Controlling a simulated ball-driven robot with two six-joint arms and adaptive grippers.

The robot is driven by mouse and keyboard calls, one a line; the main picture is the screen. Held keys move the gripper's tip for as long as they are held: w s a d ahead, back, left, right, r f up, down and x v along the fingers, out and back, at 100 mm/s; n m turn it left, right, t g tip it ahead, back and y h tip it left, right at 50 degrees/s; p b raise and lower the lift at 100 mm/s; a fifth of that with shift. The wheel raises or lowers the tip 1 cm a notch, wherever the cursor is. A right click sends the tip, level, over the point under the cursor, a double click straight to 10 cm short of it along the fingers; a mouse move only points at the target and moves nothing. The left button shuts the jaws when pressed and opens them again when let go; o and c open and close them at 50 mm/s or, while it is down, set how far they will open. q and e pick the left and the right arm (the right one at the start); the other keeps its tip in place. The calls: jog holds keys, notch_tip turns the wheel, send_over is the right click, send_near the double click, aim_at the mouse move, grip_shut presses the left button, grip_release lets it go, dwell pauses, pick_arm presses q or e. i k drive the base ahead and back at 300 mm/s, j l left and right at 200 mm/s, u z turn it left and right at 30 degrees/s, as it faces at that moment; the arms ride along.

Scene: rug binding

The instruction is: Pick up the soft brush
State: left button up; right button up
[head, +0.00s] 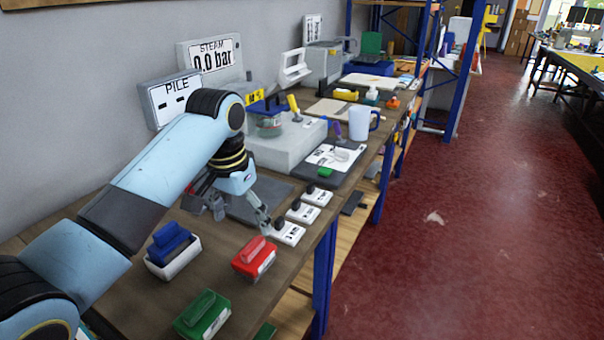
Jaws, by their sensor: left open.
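Several brush-like blocks with handles are on the bench, and I cannot tell from their looks which is the soft brush. A blue one (170,243) sits in a white open holder (182,262) at the front left. A red one (254,255) lies to its right, and a green one (203,313) lies nearest me. My left gripper (238,213) is open, its fingers spread and pointing down over the bench, beyond the blue and red blocks. Nothing shows between its fingers. My right gripper is not in view.
Three small white labelled blocks with black knobs (288,233) stand along the bench's right edge, close to the gripper. A dark flat plate (268,190) lies behind the gripper. A PILE display (172,99) stands by the wall. A blue-white mug (361,122) stands farther back.

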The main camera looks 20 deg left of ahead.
aim_at(205, 316)
jog(key=k+l, duration=0.8)
